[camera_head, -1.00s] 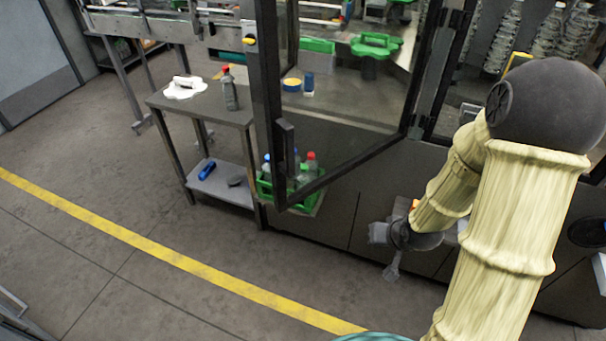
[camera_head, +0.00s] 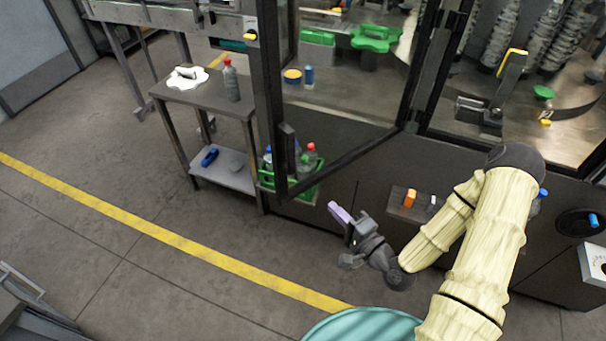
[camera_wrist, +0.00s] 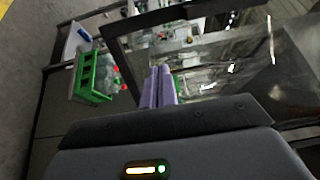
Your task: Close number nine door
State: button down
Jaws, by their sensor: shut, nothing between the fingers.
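A glass door with a black frame (camera_head: 343,164) stands swung open, out from the machine, in the head view. Its hinge side is at the right and its free edge at the left, with a black handle (camera_head: 287,150) on that edge. No number is readable on it. In the wrist view its dark frame (camera_wrist: 117,55) runs just beyond the fingers. My gripper (camera_head: 338,211) is below and right of the door's lower corner, apart from it in the head view. Its purple fingers (camera_wrist: 158,86) are together and empty.
A grey side table (camera_head: 205,97) with a bottle (camera_head: 231,80) and a white cloth stands left of the door. A green crate (camera_head: 290,190) of bottles sits low behind the door. A small ledge with an orange item (camera_head: 410,198) is on the machine front.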

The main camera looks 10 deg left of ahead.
aim_at(303, 178)
jog(key=shift+f, duration=0.1)
jog(key=b+x, duration=0.6)
jog(key=b, duration=0.2)
jog(key=shift+f, duration=0.2)
jog(key=w+b, duration=0.1)
jog(key=b, duration=0.2)
jog(key=shift+a, duration=0.3)
jog(key=shift+a+b, duration=0.2)
jog(key=shift+b, duration=0.65)
jog(key=p+x, duration=0.2)
jog(key=x, duration=0.4)
jog(key=shift+w+a+r, duration=0.2)
jog(key=shift+w, duration=0.05)
